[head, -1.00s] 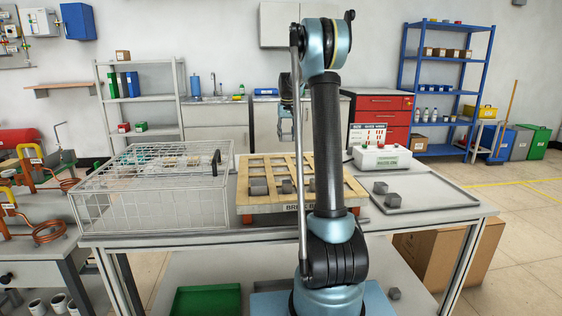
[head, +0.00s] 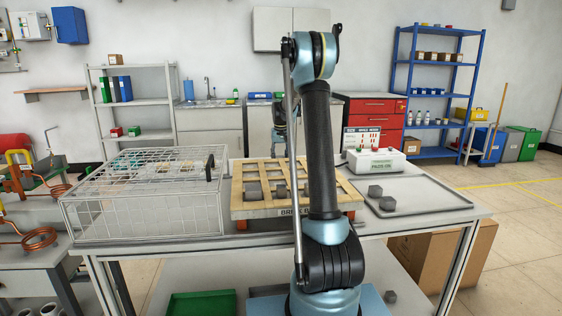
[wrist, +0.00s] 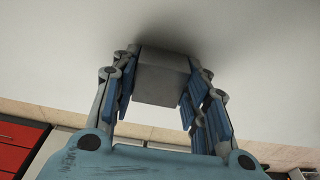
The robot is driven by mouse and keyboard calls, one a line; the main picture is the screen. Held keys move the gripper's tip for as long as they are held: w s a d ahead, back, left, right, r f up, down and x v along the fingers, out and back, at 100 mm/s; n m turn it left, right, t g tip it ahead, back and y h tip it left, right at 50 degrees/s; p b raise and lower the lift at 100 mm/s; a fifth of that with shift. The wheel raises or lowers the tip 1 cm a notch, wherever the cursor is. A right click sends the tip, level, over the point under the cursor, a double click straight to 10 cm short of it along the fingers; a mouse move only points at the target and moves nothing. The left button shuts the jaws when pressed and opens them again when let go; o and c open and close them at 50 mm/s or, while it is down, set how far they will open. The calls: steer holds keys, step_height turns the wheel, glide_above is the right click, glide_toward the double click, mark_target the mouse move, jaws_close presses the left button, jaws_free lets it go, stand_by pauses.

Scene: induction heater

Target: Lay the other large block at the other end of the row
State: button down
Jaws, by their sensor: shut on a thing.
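A grey block (wrist: 162,86) sits between the two fingers of my gripper (wrist: 163,70) in the wrist view, and the gripper is shut on it. A pale surface lies behind the block. In the head view my arm stands in front, and the gripper and held block are largely hidden behind it. A wooden slatted rack (head: 239,213) on the table bears a row: a larger grey block (head: 253,191) at the left and a smaller grey block (head: 281,191) beside it. My arm covers part of the rack's right side.
A wire cage (head: 140,222) stands left of the rack. At right, a grey tray (head: 440,203) holds two small grey blocks (head: 388,204), with bare room to their right. A white labelled box (head: 376,161) stands behind. Another grey block (head: 390,297) lies low by my base.

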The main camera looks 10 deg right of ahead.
steer(key=c, duration=0.9)
jaws_free()
steer(key=shift+f, duration=0.1)
steer(key=shift+c, duration=0.2)
